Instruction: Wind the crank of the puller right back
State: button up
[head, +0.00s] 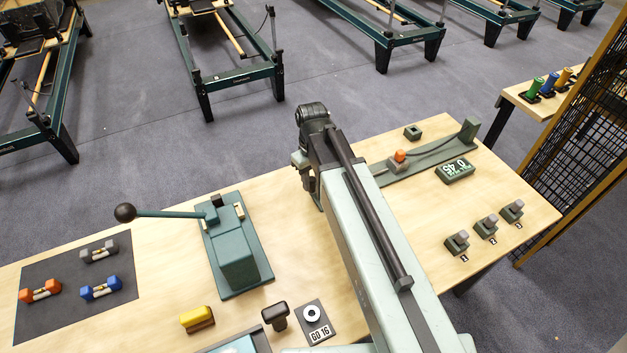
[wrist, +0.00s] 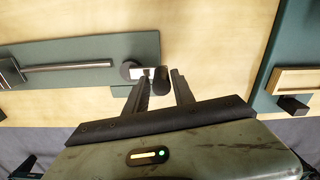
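The puller is a long grey-green plate (head: 437,150) on the right half of the table, with an upright block at its far end and an orange-topped piece on it. My arm hides its near end in the head view. In the wrist view, its plate (wrist: 70,62) carries a grey rod on the left and ends beside a dark upright knob (wrist: 160,77), which looks like the crank handle. My gripper (wrist: 160,82) is open, its fingers on either side of the knob. I cannot tell whether they touch it. In the head view the fingers are mostly hidden.
A green readout (head: 455,170) lies beside the puller. A teal lever device (head: 238,250) with a black ball handle stands left of my arm. Small dumbbells lie on a dark mat (head: 75,318). Several grey blocks (head: 486,226) line the right edge. A mesh screen stands beyond.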

jog(key=shift+o, duration=0.5)
notch_tip(320, 180, up, 8)
jog(key=p, duration=0.8)
jog(key=shift+f, duration=0.1)
